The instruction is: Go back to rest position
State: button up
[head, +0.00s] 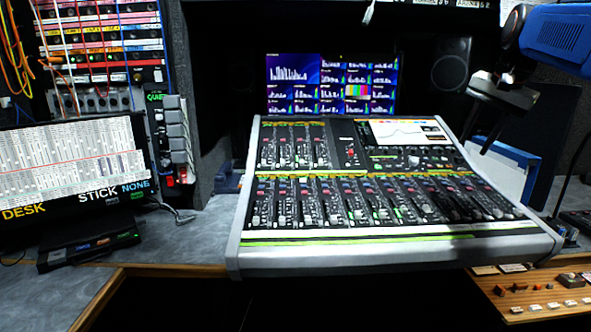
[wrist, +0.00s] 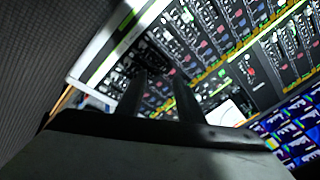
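My gripper (head: 477,138) hangs at the upper right of the head view, in front of the right part of the mixing console (head: 390,238). In the wrist view its two dark fingers (wrist: 160,82) stand apart with nothing between them, so it is open and empty. The console's rows of faders and knobs lie beyond the fingertips in the wrist view. I see no contact between the fingers and the console, though the exact gap is hard to tell.
A monitor (head: 333,84) and a black speaker (head: 450,64) stand behind the console. A left screen (head: 70,165), a patch rack (head: 105,40) and a small black box (head: 88,247) are at left. A wooden-edged panel (head: 540,290) sits at lower right. The grey desk (head: 190,240) has bare room.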

jog(key=s+a+f+n, duration=0.3)
jog(key=s+a+f, duration=0.2)
jog(key=s+f, duration=0.4)
jog(key=s+a+f+n, duration=0.3)
jog(key=s+a+f, duration=0.2)
jog(key=s+f, duration=0.5)
jog(key=s+a+f+n, duration=0.4)
jog(key=s+a+f, duration=0.1)
jog(key=s+f, duration=0.5)
notch_tip(320, 180, down, 2)
jog(key=shift+f, duration=0.1)
jog(key=shift+s, duration=0.1)
